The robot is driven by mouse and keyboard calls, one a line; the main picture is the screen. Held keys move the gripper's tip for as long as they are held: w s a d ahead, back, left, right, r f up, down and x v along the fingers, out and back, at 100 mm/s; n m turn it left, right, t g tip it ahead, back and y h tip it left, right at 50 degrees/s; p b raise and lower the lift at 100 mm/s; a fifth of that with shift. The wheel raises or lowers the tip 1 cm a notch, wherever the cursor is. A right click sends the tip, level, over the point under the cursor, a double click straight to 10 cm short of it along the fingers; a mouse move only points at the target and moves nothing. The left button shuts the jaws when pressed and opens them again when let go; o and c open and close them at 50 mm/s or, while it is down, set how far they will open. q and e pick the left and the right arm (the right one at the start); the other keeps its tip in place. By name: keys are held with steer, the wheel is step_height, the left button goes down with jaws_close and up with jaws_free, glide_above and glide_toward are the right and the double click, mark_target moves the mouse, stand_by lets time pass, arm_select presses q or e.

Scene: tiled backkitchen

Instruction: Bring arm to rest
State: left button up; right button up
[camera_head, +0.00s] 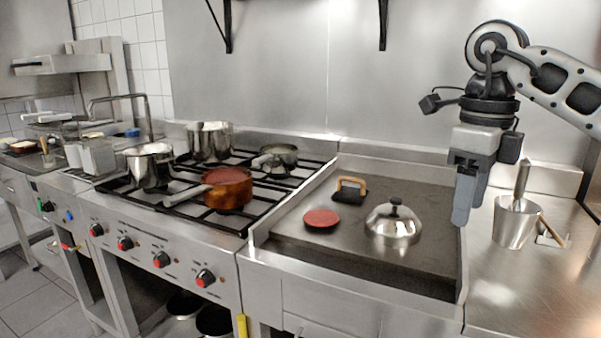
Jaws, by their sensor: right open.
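My right arm comes in from the upper right. My right gripper (466,198) points down over the right edge of the flat griddle (345,243). It is open, and I see nothing between its fingers. A shiny domed lid (394,224) with a black knob sits on the griddle to the left of the gripper, apart from it. A reddish round patty (321,218) lies on the griddle, left of the lid. My left gripper is not in the picture.
A press with a wooden handle (350,189) lies at the back of the griddle. A metal container (516,222) with utensils stands on the right counter, close to the gripper. Pots and a copper pan (228,189) stand on the stove at left.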

steer(key=s+a+f+n+g+y, duration=0.1)
steer(key=s+a+f+g+y, duration=0.2)
steer(key=a+f, duration=0.45)
steer(key=s+a+f+n+g+y, duration=0.15)
steer(key=a+f+y, duration=0.3)
steer(key=a, duration=0.65)
steer(key=s+a+r+m+t+y, duration=0.25)
steer(key=s+a+m+y, duration=0.25)
steer(key=a+m+y, duration=0.6)
steer(key=w+d+f+m+t+h, duration=0.2)
steer(key=d+f+m+t+h, duration=0.35)
steer(key=m+t, duration=0.6)
steer(key=w+d+f+m+t+h, duration=0.25)
steer(key=d+f+m+t, duration=0.55)
steer(key=m, duration=0.6)
steer(key=s+d+f+m+g+h, duration=0.3)
steer(key=s+f+m, duration=0.1)
steer(key=s+f, duration=0.3)
steer(key=s+d+f+m+g+h, duration=0.4)
steer(key=s+f, duration=0.2)
steer(key=f, duration=0.5)
steer(key=shift+s+m, duration=0.3)
steer(key=shift+s, duration=0.05)
steer(key=shift+a, duration=0.1)
